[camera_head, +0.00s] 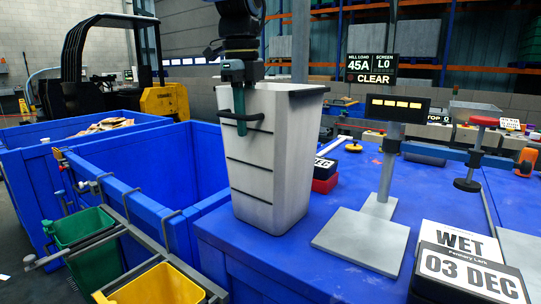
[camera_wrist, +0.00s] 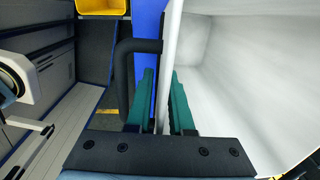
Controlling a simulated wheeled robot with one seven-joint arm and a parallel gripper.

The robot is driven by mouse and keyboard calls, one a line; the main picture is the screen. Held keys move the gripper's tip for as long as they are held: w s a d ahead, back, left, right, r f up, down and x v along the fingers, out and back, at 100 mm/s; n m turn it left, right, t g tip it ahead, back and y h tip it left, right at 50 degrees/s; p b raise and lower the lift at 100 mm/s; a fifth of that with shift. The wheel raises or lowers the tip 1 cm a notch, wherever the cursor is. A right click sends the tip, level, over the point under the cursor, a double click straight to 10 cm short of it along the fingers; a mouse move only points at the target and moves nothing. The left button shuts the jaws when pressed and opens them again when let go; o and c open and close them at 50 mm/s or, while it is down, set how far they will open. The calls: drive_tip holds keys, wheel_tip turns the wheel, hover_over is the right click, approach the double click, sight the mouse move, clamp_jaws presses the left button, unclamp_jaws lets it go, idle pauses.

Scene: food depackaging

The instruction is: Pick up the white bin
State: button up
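The tall white bin (camera_head: 268,170), with dark bands and a black handle on its outside, stands upright near the front left of the blue tabletop. My gripper (camera_head: 240,118) points down at the bin's left rim. In the wrist view its green fingers (camera_wrist: 164,95) straddle the bin's wall. The left finger is outside, between the wall and the black handle (camera_wrist: 128,60); the right finger is inside the bin (camera_wrist: 225,80). A narrow strip of blue shows between the outer finger and the wall. In the head view the inner finger is hidden.
Large blue crates (camera_head: 150,160) stand to the left, with green (camera_head: 88,240) and yellow (camera_head: 160,288) bins hanging in front. A grey stand with a display (camera_head: 388,180) is right of the white bin. Signs (camera_head: 465,265) stand at front right.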

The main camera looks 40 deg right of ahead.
drive_tip(key=shift+f, duration=0.25)
clamp_jaws()
idle(1.3)
